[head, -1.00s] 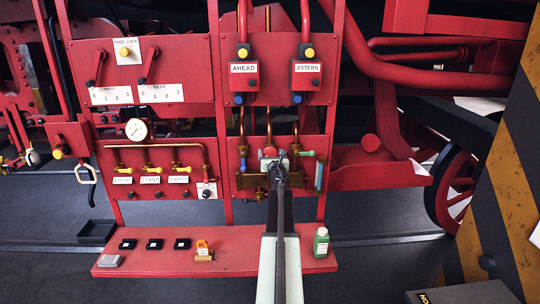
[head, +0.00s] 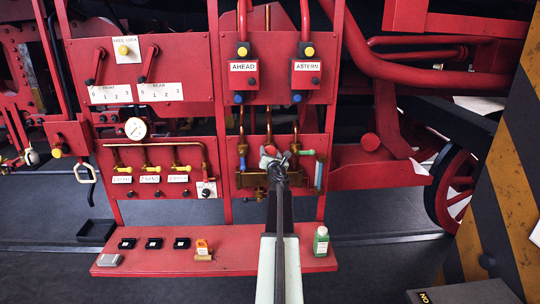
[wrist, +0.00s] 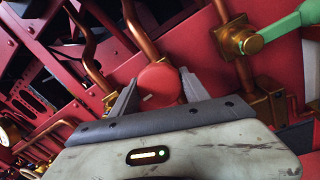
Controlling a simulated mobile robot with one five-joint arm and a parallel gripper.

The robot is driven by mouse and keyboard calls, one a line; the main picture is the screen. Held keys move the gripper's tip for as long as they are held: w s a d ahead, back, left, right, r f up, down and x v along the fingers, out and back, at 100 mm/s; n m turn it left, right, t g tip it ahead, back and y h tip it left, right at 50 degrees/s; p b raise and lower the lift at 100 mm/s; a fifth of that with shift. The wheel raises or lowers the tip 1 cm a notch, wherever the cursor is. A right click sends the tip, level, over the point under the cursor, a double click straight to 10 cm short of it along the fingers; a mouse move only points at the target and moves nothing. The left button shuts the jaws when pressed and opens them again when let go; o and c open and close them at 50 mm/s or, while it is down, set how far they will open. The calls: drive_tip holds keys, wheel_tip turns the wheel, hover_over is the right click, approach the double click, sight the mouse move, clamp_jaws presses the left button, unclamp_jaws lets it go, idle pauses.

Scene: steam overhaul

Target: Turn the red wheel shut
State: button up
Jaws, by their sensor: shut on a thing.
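The red wheel (wrist: 160,82) is a round red disc with a small white mark near its lower edge. It sits on the brass pipework of the lower right panel and also shows in the head view (head: 269,150). My gripper (wrist: 158,90) has one grey finger on each side of the wheel and is shut on it. In the head view my gripper (head: 276,160) covers much of the wheel and the fitting behind it. The wheel's stem is hidden.
A green-handled valve (wrist: 285,28) is close on the right in the wrist view. A blue-handled valve (head: 242,149) is on the left. A red shelf (head: 225,262) below holds a green bottle (head: 321,241) and small parts.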

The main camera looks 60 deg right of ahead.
drive_tip(key=m, duration=0.5)
drive_tip(key=shift+b, duration=0.35)
drive_tip(key=m+h, duration=0.1)
drive_tip(key=m, duration=0.4)
drive_tip(key=shift+m, duration=0.4)
drive_tip(key=m, duration=0.5)
drive_tip(key=shift+g+h+b, duration=0.3)
drive_tip(key=shift+g, duration=0.1)
drive_tip(key=shift+r+m+g, duration=0.1)
drive_tip(key=shift+m+g, duration=0.2)
drive_tip(key=shift+m, duration=2.2)
drive_tip(key=shift+h, duration=0.3)
drive_tip(key=o, duration=1.4)
drive_tip(key=shift+c, duration=0.2)
